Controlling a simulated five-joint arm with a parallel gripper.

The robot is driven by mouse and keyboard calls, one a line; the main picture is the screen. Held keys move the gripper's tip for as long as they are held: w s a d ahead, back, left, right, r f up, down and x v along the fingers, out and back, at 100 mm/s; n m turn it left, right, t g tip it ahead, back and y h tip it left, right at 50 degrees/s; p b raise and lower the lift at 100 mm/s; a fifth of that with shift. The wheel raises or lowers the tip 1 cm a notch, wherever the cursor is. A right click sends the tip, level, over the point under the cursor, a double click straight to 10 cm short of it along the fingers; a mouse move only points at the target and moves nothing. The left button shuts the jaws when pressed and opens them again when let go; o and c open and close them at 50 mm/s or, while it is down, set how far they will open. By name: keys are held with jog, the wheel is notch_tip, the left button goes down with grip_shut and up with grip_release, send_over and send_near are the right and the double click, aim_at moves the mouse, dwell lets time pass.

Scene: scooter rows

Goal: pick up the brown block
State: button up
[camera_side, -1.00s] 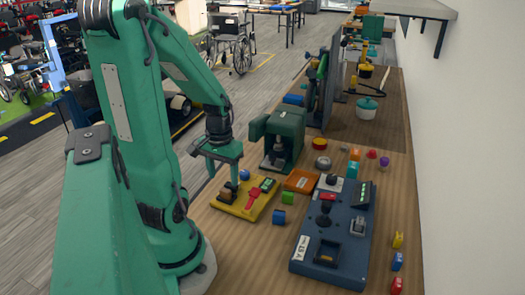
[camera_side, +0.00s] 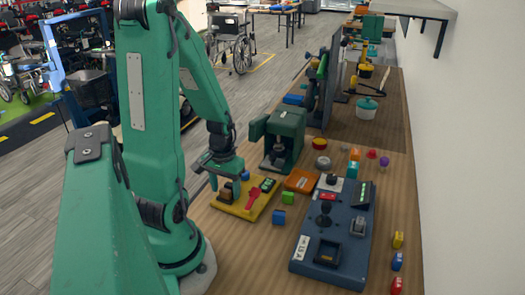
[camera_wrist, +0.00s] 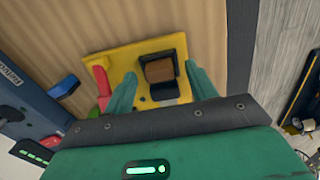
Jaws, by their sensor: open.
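The brown block (camera_wrist: 160,70) sits in a black holder (camera_wrist: 164,91) on the yellow board (camera_wrist: 110,65). In the side view the brown block (camera_side: 226,197) shows at the near left part of the yellow board (camera_side: 253,212), partly behind the gripper. My gripper (camera_side: 225,184) is low over that board, pointing down. In the wrist view my gripper (camera_wrist: 161,72) is open, with a green finger on either side of the block and a gap visible at each side. Whether the fingertips are level with the block I cannot tell.
A red handle (camera_side: 252,197) stands on the same board. Blue (camera_side: 279,217) and green (camera_side: 288,198) blocks lie to its right. A dark blue panel with a joystick (camera_side: 324,214) lies farther right. A green machine (camera_side: 285,138) stands behind.

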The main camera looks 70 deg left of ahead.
aim_at(226, 190)
jog(key=shift+c, duration=0.3)
jog(key=c, duration=1)
jog(key=shift+r, duration=0.1)
jog(key=shift+r, duration=1.65)
jog(key=w+d+r, duration=0.2)
jog(key=d+r, duration=0.5)
jog(key=d, duration=0.4)
jog(key=shift+w+d+r, duration=0.15)
jog(key=shift+w+r, duration=0.05)
jog(key=shift+w, duration=0.15)
